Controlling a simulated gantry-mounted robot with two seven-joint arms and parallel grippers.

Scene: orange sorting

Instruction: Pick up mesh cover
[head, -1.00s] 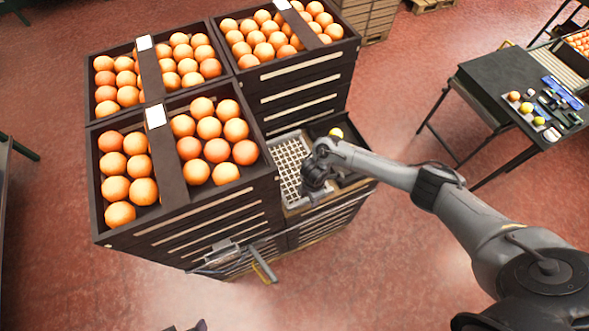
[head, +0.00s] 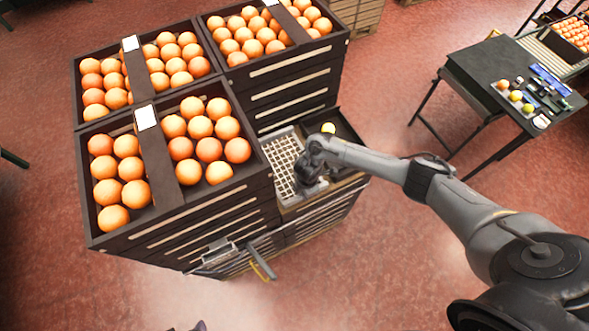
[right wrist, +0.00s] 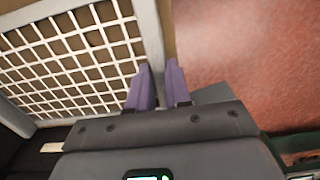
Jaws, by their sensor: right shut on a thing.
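The mesh cover (head: 284,165) is a pale grid in a light frame, on the low crate stack beside the tall orange crates. In the right wrist view the mesh cover (right wrist: 75,62) fills the upper left. My right gripper (right wrist: 160,85) has its two purple fingers on either side of the cover's frame edge, shut on it. In the head view my right gripper (head: 312,178) is at the cover's right side and hides part of it. A small dark purplish tip at the bottom edge of the head view may be my left gripper (head: 200,326); its jaws cannot be made out.
Tall crates full of oranges (head: 165,205) stand directly left of and behind the cover. A black table (head: 490,75) with small items stands at the right. Red floor lies between.

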